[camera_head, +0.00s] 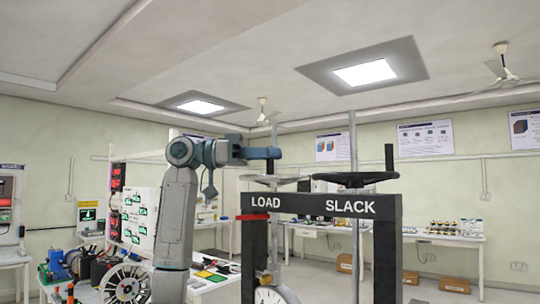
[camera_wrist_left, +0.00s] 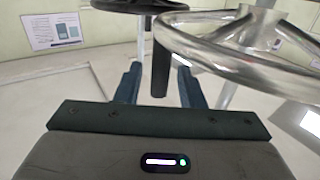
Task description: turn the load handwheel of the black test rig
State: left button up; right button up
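The black test rig (camera_head: 387,245) stands right of centre in the head view, marked LOAD and SLACK. The silver load handwheel (camera_head: 288,179) lies flat above the LOAD label; it fills the upper right of the left wrist view (camera_wrist_left: 205,54). My left gripper (camera_head: 278,153) is just above this wheel. In the wrist view its two fingers (camera_wrist_left: 158,88) are apart. A black upright grip (camera_wrist_left: 159,75) shows between them, beside the silver rim; I see no finger touching it and cannot tell its depth. My right gripper is out of view.
The black slack handwheel (camera_head: 355,178) with its upright handle (camera_head: 389,157) stands close on the right. Vertical screw rods (camera_head: 352,140) rise above the wheels. A bench with equipment (camera_head: 212,283) is at the lower left, and another table (camera_head: 445,238) is at the back right.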

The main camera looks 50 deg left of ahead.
pick_arm(q)
jog(key=b+v, duration=0.2)
jog(key=v, duration=0.8)
jog(key=shift+s+a, duration=0.2)
jog(key=shift+s, duration=0.05)
jog(key=shift+f, duration=0.1)
